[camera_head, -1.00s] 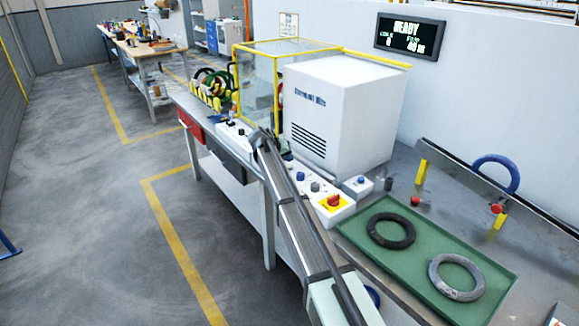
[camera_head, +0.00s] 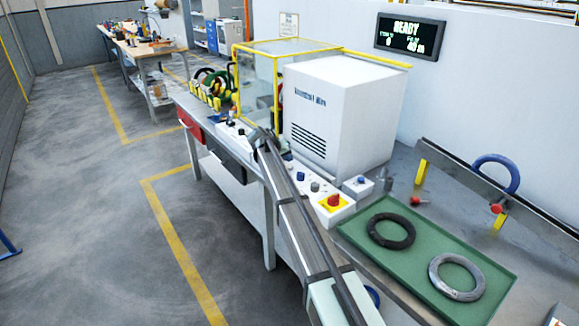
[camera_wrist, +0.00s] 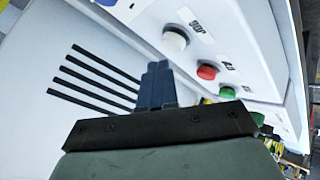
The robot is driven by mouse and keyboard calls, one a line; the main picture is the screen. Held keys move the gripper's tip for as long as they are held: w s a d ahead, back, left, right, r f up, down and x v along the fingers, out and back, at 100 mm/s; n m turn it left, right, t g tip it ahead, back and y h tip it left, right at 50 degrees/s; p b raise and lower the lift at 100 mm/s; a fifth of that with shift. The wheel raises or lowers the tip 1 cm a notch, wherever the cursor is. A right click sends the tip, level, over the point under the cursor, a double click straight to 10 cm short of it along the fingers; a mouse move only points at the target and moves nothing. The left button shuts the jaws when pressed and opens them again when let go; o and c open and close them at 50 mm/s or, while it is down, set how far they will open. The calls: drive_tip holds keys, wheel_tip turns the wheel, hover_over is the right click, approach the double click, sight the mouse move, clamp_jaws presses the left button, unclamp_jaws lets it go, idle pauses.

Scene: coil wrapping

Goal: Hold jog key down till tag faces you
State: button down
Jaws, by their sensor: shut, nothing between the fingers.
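The jog key (camera_wrist: 174,40) is a white round button on a white panel, with the label JOG beside it, in the wrist view. My gripper (camera_wrist: 157,75) has its dark blue fingertips together, with nothing between them. In that picture the fingertips lie below and a little left of the jog key, and a gap shows between them. In the head view my gripper (camera_head: 261,136) is at the front of the white machine (camera_head: 340,115), small and partly hidden by my arm. No tag can be made out in either view.
A red button (camera_wrist: 207,72) and a green button (camera_wrist: 228,93) sit beside the jog key. The wall display (camera_head: 409,37) reads READY. A yellow-framed clear guard (camera_head: 257,85) stands left of the machine. A green tray (camera_head: 425,240) holds two coils.

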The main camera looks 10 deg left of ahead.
drive_tip(key=shift+f, duration=0.15)
drive_tip(key=shift+f, duration=0.3)
drive_tip(key=shift+f, duration=0.5)
idle(1.9)
drive_tip(key=shift+r, duration=0.1)
idle(3.6)
drive_tip(key=shift+r, duration=0.8)
drive_tip(key=shift+r, duration=0.15)
drive_tip(key=shift+r, duration=2.4)
